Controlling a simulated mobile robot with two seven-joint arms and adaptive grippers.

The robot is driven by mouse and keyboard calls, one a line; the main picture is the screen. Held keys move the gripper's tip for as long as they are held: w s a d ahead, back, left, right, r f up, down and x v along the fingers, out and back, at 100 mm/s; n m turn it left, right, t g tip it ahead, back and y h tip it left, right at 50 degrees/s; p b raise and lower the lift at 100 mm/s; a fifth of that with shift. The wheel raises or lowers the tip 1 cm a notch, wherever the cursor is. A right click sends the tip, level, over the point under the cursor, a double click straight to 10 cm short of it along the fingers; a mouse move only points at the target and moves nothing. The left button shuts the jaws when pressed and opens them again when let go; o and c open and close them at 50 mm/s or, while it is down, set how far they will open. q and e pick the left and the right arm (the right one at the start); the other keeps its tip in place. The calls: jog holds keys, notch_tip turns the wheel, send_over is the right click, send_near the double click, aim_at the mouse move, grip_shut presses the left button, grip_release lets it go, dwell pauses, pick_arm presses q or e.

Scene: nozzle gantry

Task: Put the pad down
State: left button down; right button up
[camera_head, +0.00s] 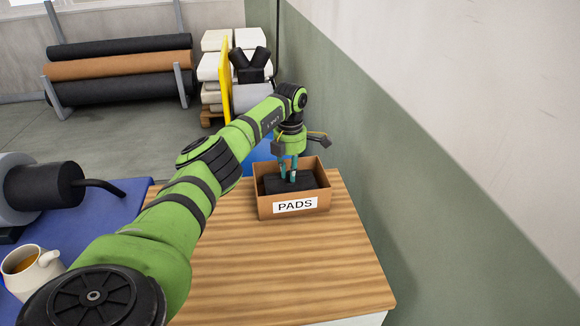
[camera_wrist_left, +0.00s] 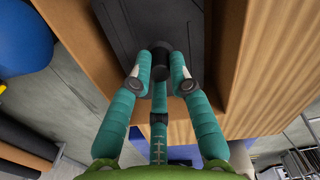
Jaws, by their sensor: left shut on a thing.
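The pad is a dark block with a small black knob (camera_wrist_left: 161,56) on top. In the head view the pad (camera_head: 296,183) is inside the brown box labelled PADS (camera_head: 262,208), near its middle. My left gripper (camera_head: 288,178) reaches down into this box from above. In the left wrist view its teal fingers (camera_wrist_left: 161,78) are closed around the knob. Whether the pad touches the box floor is hidden. My right gripper is in neither view.
The box stands at the back of a wooden-topped table (camera_head: 290,265), close to the wall (camera_head: 420,200) on the right. A blue surface at left bears a mug (camera_head: 30,268) and a grey and black tool (camera_head: 45,187). The table front is clear.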

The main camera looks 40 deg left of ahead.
pick_arm(q)
jog(key=shift+f, duration=0.15)
jog(key=shift+f, duration=0.15)
jog(key=c, duration=1.1)
grip_release()
jog(key=shift+c, duration=0.2)
